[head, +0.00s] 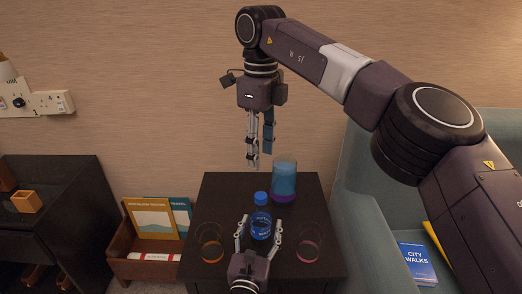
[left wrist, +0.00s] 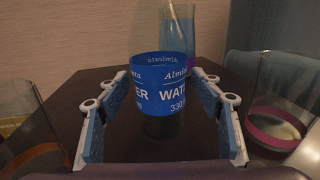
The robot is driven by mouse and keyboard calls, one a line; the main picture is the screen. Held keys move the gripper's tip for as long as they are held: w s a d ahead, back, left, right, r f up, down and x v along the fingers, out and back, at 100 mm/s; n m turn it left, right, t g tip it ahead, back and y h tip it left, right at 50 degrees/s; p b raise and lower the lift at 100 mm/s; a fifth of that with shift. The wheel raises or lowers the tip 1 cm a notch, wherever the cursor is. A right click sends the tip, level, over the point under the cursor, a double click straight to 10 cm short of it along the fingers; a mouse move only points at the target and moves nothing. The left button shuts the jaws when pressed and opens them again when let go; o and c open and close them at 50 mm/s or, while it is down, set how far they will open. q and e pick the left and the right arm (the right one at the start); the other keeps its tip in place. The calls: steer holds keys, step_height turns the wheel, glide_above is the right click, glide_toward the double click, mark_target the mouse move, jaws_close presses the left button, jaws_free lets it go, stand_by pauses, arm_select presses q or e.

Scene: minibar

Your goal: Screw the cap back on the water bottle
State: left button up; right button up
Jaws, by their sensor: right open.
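The water bottle (head: 260,224) stands upright on the small dark table, clear with a blue label; its label (left wrist: 160,85) fills the middle of the left wrist view. The blue cap (head: 261,197) shows at the bottle's top in the head view; I cannot tell whether it is screwed tight. It does not show in the left wrist view. My left gripper (head: 260,221) is open, its fingers on either side of the bottle with gaps in the head view. My right gripper (head: 260,159) is open and empty, pointing down above the table's back edge, higher than the cap.
A tall blue and purple glass (head: 284,180) stands close behind the bottle. Glasses with an orange base (head: 211,245) and a pink base (head: 309,245) flank it on the dark table (head: 222,187). A book crate (head: 128,265) is left, a teal armchair (head: 354,170) right.

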arm_select(q)
steer(key=s, duration=0.4)
steer(key=s+a, duration=0.1)
steer(key=s, duration=0.3)
steer(key=s+a, duration=0.1)
steer(key=s, duration=0.2)
steer(key=shift+s+a, duration=0.15)
steer(key=shift+s, duration=0.25)
